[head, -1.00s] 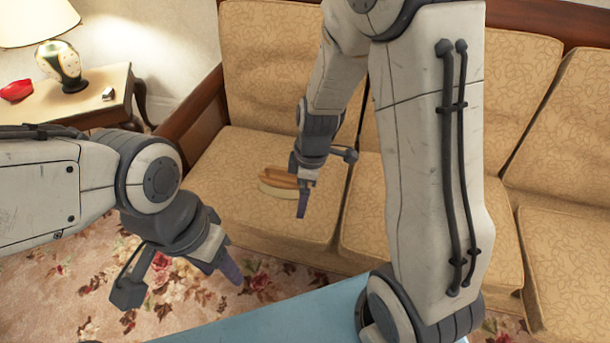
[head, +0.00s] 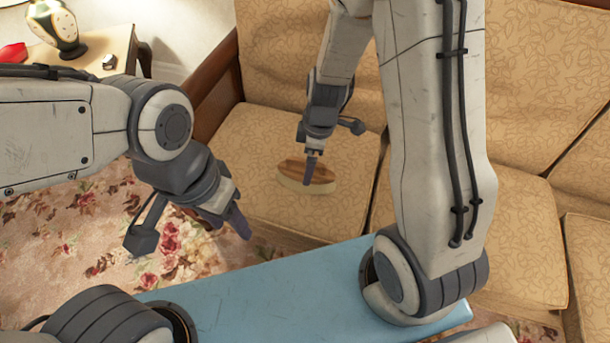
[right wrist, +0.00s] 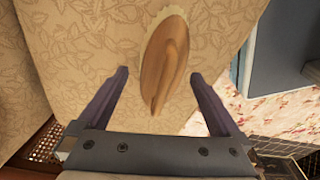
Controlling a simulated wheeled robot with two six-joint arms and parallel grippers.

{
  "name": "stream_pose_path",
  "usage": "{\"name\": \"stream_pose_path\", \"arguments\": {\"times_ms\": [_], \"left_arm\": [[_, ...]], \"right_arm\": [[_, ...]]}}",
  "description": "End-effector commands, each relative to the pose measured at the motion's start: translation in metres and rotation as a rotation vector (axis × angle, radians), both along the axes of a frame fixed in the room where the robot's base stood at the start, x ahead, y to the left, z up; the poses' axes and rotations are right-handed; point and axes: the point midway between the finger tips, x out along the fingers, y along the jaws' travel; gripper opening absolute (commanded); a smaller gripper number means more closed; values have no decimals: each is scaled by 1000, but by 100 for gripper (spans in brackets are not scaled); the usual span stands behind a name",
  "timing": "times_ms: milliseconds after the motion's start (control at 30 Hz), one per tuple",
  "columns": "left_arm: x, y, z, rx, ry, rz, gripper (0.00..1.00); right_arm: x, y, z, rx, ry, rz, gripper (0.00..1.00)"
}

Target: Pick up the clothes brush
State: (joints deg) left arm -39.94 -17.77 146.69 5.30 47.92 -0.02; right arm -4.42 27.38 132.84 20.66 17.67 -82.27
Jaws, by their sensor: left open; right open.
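The clothes brush (head: 322,174) lies on the left seat cushion of the sofa, its wooden back up and pale bristles around the rim. It also shows in the right wrist view (right wrist: 165,60), lying lengthwise ahead of and partly between the open fingers. My right gripper (right wrist: 157,80) is open and empty; in the head view its fingers (head: 309,170) hang over the brush and hide part of it. I cannot tell whether they touch it. My left gripper (head: 240,222) is open and empty, over the floor in front of the sofa.
The patterned sofa (head: 270,135) has a wooden armrest (head: 205,110) left of the brush. A side table (head: 110,45) with a lamp (head: 57,28) and a red object (head: 12,52) stands at the back left. A floral carpet (head: 70,225) covers the floor.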

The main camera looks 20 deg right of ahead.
Motion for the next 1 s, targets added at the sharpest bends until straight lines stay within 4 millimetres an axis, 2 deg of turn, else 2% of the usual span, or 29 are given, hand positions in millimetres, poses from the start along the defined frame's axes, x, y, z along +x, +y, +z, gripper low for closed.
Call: {"name": "stream_pose_path", "arguments": {"times_ms": [300,567,600,767,800,1000], "left_arm": [[0,0,-28,0,0,0,50],[0,0,-27,0,0,0,50],[0,0,-27,0,0,0,50],[0,0,-27,0,0,0,50],[0,0,-27,0,0,0,50],[0,0,-27,0,0,0,50]], "right_arm": [[1,10,-46,0,3,2,100],[3,11,-47,-1,-1,4,100],[3,11,-47,0,0,4,92],[3,11,-47,0,0,4,31],[3,11,-47,-1,-1,4,24],[3,11,-46,0,0,3,24]]}}
